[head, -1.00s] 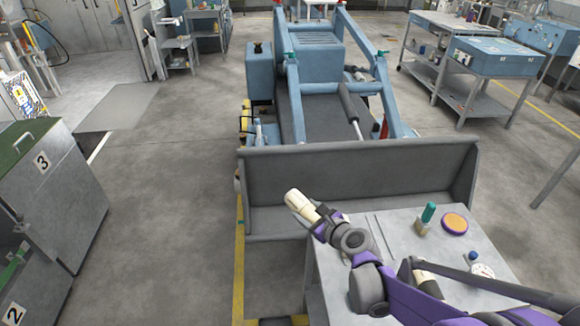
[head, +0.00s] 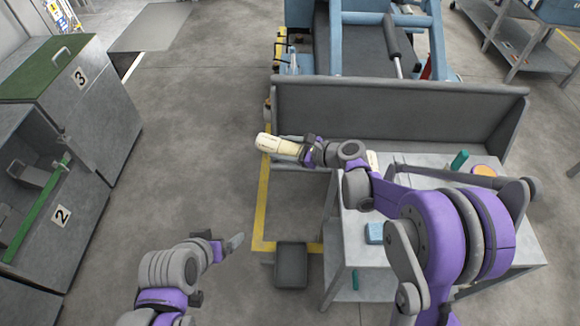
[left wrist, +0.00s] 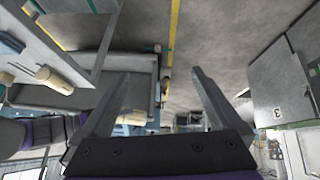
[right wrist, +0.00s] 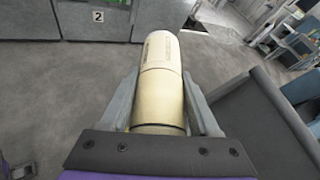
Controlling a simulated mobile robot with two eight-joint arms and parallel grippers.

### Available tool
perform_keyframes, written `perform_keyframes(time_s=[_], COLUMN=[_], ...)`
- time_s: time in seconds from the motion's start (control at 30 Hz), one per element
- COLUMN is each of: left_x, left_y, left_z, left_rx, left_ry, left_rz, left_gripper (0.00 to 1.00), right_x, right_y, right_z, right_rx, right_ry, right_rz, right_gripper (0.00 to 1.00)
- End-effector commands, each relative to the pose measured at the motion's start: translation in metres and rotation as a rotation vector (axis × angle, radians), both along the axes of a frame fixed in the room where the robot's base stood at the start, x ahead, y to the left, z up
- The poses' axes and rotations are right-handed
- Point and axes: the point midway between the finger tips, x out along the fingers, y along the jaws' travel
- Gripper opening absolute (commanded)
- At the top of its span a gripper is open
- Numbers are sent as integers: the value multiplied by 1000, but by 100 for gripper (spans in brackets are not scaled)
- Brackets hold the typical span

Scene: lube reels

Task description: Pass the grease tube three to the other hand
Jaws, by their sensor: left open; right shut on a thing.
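The grease tube (head: 274,146) is a cream cylinder held by my right gripper (head: 303,151) beyond the table's left edge, in front of the grey loader bucket. In the right wrist view the tube (right wrist: 160,78) lies lengthwise between the two closed fingers, its far end sticking out; its print is too small to read. My left gripper (head: 228,243) is open and empty, below and left of the tube in the head view, well apart from it. In the left wrist view the held tube (left wrist: 132,117) shows beyond the open fingers. A second cream tube (left wrist: 62,80) is on the table.
The grey table (head: 345,250) stands at right, with a teal item (head: 460,160), an orange disc (head: 487,172) and a blue block (head: 374,233). The loader bucket (head: 390,115) is behind. Numbered cabinets (head: 95,110) stand at left. A dark box (head: 291,265) is on the floor.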

Motion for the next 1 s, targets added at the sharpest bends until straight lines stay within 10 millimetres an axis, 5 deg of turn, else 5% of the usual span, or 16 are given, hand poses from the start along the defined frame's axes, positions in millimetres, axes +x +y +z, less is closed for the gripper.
perform_keyframes(time_s=[0.3, 0.5, 0.8, 1.0], left_x=[101, 138, 148, 141], left_y=[-127, -160, -166, -166], left_z=[74, 101, 51, 23], left_rx=[-552, -883, -1103, -1114], left_ry=[-412, -569, -554, -512], left_rz=[36, 272, 727, 870], left_gripper=[98, 98, 98, 98], right_x=[0, 0, 0, 0], right_y=[0, -1, -1, -1], right_z=[0, 0, 0, 0], right_rx=[1, 0, 0, 0], right_ry=[0, 0, 0, 0], right_rz=[-2, -2, -3, -3], right_gripper=[4, 4, 4, 4])
